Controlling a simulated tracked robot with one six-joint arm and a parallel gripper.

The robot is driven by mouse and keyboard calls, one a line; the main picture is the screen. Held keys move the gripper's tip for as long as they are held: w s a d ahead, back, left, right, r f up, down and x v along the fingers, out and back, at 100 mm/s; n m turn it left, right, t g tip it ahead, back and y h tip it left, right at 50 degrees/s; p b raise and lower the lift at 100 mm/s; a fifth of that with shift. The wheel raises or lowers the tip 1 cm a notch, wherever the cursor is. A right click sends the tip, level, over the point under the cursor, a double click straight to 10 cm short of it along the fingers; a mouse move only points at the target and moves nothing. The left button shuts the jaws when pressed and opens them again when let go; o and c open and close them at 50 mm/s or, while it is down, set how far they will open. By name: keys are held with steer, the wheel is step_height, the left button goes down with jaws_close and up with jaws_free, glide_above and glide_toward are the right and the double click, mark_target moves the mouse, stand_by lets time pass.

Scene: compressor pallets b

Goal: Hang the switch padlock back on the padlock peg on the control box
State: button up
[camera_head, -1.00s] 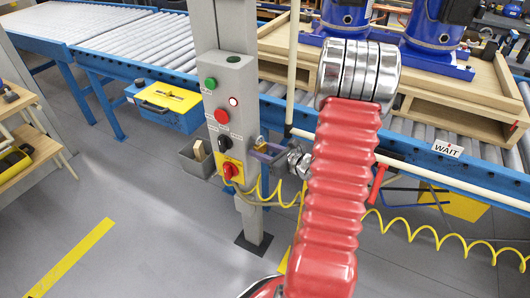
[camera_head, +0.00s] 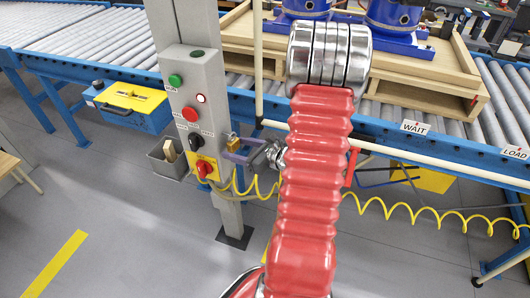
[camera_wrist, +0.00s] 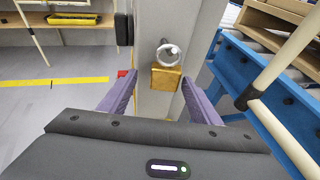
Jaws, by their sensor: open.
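The brass padlock (camera_wrist: 166,78) is upright at the side of the control box post in the wrist view. Its steel shackle (camera_wrist: 178,50) appears to loop around a small grey peg (camera_wrist: 164,42). In the head view the padlock (camera_head: 234,142) is a small brass spot at the right side of the grey control box (camera_head: 195,82). My gripper (camera_wrist: 159,80) is open, with one purple finger on each side of the padlock's lower body and gaps visible. In the head view my gripper (camera_head: 242,151) is beside the box; contact cannot be told there.
The box carries a red button (camera_head: 190,113) and a red-and-yellow switch (camera_head: 205,169). A blue conveyor rail (camera_head: 385,132) and a pale rail (camera_wrist: 281,137) run close on the right. A grey bin (camera_head: 166,160) stands left of the post. Open floor lies in front.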

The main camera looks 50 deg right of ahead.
steer(key=v, duration=1.2)
steer(key=shift+d+r+h, duration=0.2)
steer(key=shift+d+h, duration=0.05)
steer(key=shift+h, duration=0.05)
steer(key=s+a+n+g+y, duration=0.25)
steer(key=a+n+g, duration=0.25)
steer(key=a+n, duration=0.4)
steer(key=s+a+n+g+y, duration=0.2)
steer(key=s+a+n+g, duration=0.2)
steer(key=a+n+g, duration=0.35)
steer(key=w+a+r+n+t+h, duration=0.2)
steer(key=a+r+n+h, duration=0.3)
steer(key=a+r+n, duration=1)
steer(key=shift+a+r+n+t, duration=0.35)
steer(key=shift+a+n+t, duration=0.4)
steer(key=shift+n, duration=1)
steer(key=shift+d+h, duration=0.15)
steer(key=shift+h, duration=0.1)
